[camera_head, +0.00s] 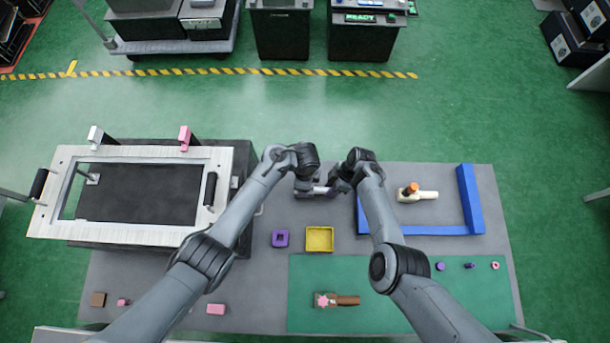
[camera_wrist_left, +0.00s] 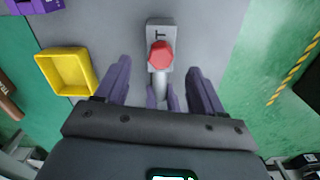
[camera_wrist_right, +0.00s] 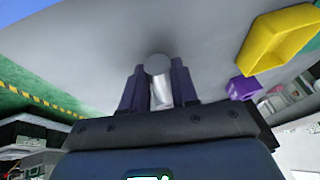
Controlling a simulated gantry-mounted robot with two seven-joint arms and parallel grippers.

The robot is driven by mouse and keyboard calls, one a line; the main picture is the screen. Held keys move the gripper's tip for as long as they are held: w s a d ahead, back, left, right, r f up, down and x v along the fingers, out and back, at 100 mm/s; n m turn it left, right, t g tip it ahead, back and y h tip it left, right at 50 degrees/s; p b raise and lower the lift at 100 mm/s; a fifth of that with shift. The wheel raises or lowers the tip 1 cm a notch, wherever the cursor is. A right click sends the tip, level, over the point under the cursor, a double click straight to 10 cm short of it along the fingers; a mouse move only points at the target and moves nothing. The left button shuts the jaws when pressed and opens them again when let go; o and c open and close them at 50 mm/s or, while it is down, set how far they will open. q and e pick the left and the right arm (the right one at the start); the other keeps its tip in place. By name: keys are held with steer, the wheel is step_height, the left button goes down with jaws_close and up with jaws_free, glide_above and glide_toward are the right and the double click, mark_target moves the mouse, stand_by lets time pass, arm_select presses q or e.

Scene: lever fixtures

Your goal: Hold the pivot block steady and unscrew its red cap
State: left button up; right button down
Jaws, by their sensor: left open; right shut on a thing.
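The pivot block, a small grey block (camera_wrist_left: 168,29) with dark lettering, shows in the left wrist view with its red hexagonal cap (camera_wrist_left: 160,54) on top. A grey rod extends from it. My left gripper (camera_wrist_left: 159,66) is open, its purple fingers spread wide on either side, apart from the cap. My right gripper (camera_wrist_right: 158,65) is shut on the round silver rod (camera_wrist_right: 161,92), its fingers on both sides; these fingers also show around the rod in the left wrist view. In the head view the right gripper (camera_head: 335,187) and left gripper (camera_head: 304,187) meet closely and largely hide the block.
A blue frame (camera_head: 472,205) and orange-capped fixture (camera_head: 427,195) are to the right. A large lever frame (camera_head: 130,235) stands left. A wooden piece (camera_head: 348,300) lies on the green mat (camera_head: 420,310).

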arm_select(q)
steer(key=shift+f, duration=1.45)
